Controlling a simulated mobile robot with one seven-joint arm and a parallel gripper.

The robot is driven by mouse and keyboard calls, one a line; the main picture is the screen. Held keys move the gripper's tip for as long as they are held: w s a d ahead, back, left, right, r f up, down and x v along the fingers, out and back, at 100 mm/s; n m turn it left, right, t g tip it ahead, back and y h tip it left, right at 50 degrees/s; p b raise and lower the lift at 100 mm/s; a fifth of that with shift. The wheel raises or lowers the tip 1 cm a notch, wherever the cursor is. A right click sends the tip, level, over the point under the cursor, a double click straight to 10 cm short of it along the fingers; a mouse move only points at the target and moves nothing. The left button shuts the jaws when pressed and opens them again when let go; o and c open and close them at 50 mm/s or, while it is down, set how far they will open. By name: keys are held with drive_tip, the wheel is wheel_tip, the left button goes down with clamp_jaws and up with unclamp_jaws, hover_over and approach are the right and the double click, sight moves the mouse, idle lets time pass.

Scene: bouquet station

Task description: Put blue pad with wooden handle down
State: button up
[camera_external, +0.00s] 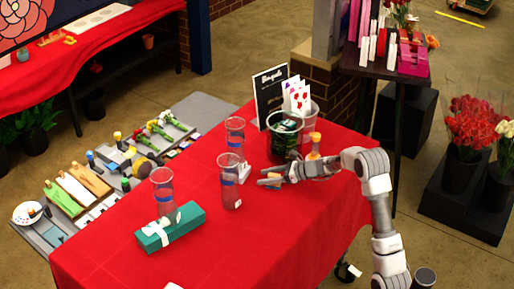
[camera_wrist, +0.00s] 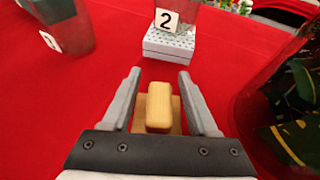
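A light wooden handle (camera_wrist: 159,106) sits between the two fingers of my gripper (camera_wrist: 162,95) in the wrist view, with a gap on each side. My gripper is open, not clamped on it. A small wooden piece (camera_external: 273,176) also shows between the fingertips in the external view, where my gripper (camera_external: 268,178) is low over the red table. No blue pad can be made out below the handle; that part is hidden or too small to see.
The red tablecloth (camera_external: 265,230) is bare in front of my gripper. A clear cup with a blue band (camera_external: 230,185) stands to the left. A dark-filled bucket (camera_external: 285,140) is behind. A white perforated block (camera_wrist: 170,45) lies ahead, by a card marked 2 (camera_wrist: 166,20).

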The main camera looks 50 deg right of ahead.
drive_tip(key=shift+r+p, duration=0.3)
drive_tip(key=p+v, duration=0.1)
drive_tip(key=v, duration=1.1)
drive_tip(key=shift+f, duration=0.1)
